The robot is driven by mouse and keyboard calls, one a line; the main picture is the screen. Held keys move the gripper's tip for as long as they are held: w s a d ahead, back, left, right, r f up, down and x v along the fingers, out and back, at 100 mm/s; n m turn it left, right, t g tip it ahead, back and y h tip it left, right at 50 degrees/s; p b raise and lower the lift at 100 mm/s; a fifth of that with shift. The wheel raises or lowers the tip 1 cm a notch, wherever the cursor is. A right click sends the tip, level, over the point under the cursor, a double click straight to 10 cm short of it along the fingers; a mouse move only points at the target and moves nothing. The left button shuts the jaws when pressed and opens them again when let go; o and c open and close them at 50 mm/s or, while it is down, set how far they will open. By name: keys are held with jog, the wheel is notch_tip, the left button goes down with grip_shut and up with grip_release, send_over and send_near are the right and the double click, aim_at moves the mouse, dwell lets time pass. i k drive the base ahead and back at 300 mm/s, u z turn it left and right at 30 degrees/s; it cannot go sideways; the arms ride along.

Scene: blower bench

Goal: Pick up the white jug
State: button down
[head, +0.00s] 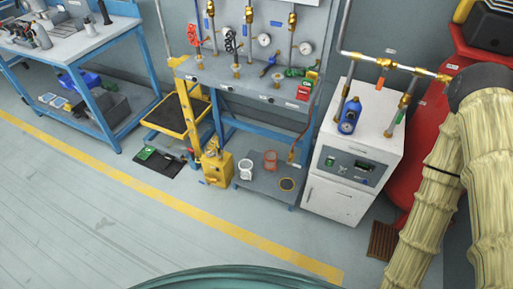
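A small white jug-like vessel (246,168) stands on the low shelf under the valve bench, toward the shelf's left side. It is small in the head view, and its handle cannot be made out clearly. A reddish-brown open vessel (270,160) stands to its right, apart from it. My gripper is not in view, so its state and its distance from the white vessel do not show.
The low grey shelf (262,191) also holds a dark round dish (287,184). A yellow block-like unit (216,164) stands left of it, and a white cabinet (337,200) right. Large beige hoses (490,190) fill the right side. Floor (120,215) in front is clear.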

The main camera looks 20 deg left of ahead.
aim_at(245, 165)
jog(key=k, duration=0.65)
jog(key=u, duration=0.65)
jog(key=i, duration=0.8)
jog(key=u, duration=0.75)
jog(key=i, duration=0.7)
jog(key=u, duration=0.1)
